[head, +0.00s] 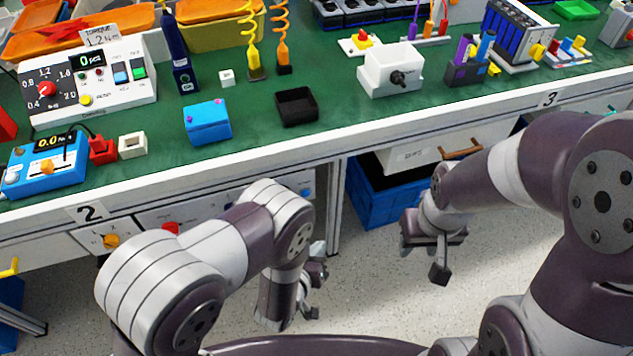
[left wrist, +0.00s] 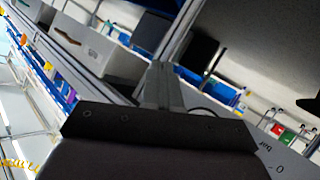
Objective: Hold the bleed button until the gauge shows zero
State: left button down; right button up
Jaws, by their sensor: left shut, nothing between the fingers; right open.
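I cannot pick out the bleed button with certainty. Under the table edge, the head view shows a front panel (head: 145,217) with an orange knob (head: 111,241), a red round part (head: 170,228) and a blue part (head: 307,192), partly hidden by my left arm. In the left wrist view a pale face marked "bar" (left wrist: 270,130), perhaps the gauge, is cut off at lower right; no needle is readable. My left gripper (head: 314,290) is shut and empty, low in front of the table; its fingers also show in the left wrist view (left wrist: 163,85). My right gripper (head: 436,255) hangs open and empty.
The green table (head: 330,125) holds a torque unit (head: 85,80), a blue meter (head: 45,165), a blue box (head: 207,123), a black tray (head: 296,106) and a white box with a black knob (head: 390,70). A blue crate (head: 375,200) stands below. Speckled floor lies open between my arms.

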aim_at(305, 194)
pick_arm(q)
jog(key=r, duration=0.1)
jog(key=r+t, duration=0.1)
jog(key=w+r, duration=0.1)
jog(key=shift+d+n+t+h, duration=0.25)
jog(key=shift+n+t+h, duration=0.05)
jog(key=shift+n+h, duration=0.1)
jog(key=shift+w, duration=0.1)
jog(key=w+a+b, duration=0.1)
jog(key=w+a, duration=0.1)
jog(key=w, duration=0.6)
jog(key=shift+a+b, duration=0.3)
jog(key=shift+a, duration=0.05)
jog(key=shift+w, duration=0.1)
dwell(1.4)
jog(key=shift+w+a, duration=0.15)
jog(key=shift+w, duration=0.25)
